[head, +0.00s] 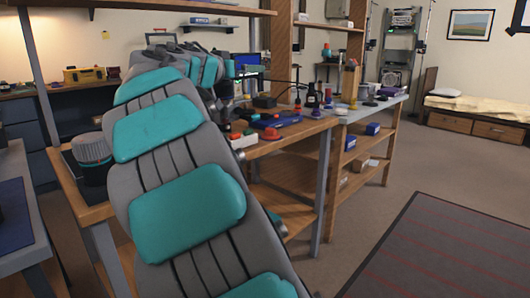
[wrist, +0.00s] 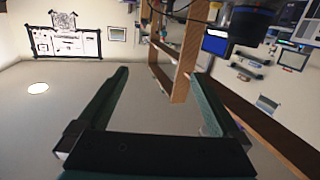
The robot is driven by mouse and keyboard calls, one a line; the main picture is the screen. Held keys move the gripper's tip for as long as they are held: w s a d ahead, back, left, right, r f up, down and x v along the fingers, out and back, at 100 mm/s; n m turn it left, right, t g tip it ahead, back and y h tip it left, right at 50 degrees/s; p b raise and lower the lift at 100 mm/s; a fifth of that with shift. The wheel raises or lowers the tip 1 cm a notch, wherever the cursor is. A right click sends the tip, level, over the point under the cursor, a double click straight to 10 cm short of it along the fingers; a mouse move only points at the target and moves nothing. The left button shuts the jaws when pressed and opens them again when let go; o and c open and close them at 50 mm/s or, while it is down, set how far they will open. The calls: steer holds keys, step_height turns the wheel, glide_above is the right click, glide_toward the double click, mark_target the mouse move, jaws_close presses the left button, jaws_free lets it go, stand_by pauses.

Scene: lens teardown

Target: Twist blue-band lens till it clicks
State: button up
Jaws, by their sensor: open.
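In the wrist view, my gripper (wrist: 160,74) is open, its two dark green fingers apart with nothing between them. A dark round body with a blue edge, which may be the blue-band lens (wrist: 247,28), shows at the top right of the wrist view, cut by the frame's top edge. It is beyond and to the right of my fingers, not touching them. In the head view my own grey and teal arm covers much of the workbench, and the gripper's fingers cannot be made out. I cannot pick out the blue-band lens there for sure.
The wooden workbench (head: 288,128) holds a red knob-like piece (head: 270,134), a blue tray-like item (head: 277,119), dark bottles (head: 310,98) and several small parts. The floor to the right is open, with a dark mat (head: 440,255).

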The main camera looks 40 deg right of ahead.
steer(key=s+a+f+n+g+y, duration=0.1)
steer(key=s+a+f+y, duration=0.2)
steer(key=s+f, duration=0.3)
steer(key=s+a+f+n+g+y+p, duration=0.1)
steer(key=s+a+f+n+y, duration=0.1)
steer(key=s+f, duration=0.4)
steer(key=shift+a+f+n+g+y, duration=0.35)
steer(key=shift+a+f, duration=0.3)
steer(key=shift+f, duration=1.95)
steer(key=s+a+f+n+g+y, duration=0.5)
steer(key=s+a+f+n+y, duration=0.4)
steer(key=s+a+f, duration=1.5)
steer(key=s+a+y, duration=0.1)
steer(key=s+a, duration=0.2)
steer(key=s, duration=0.1)
steer(key=shift+a+f, duration=0.3)
steer(key=shift+f, duration=0.1)
steer(key=shift+w+n, duration=0.1)
steer(key=shift+n, duration=0.15)
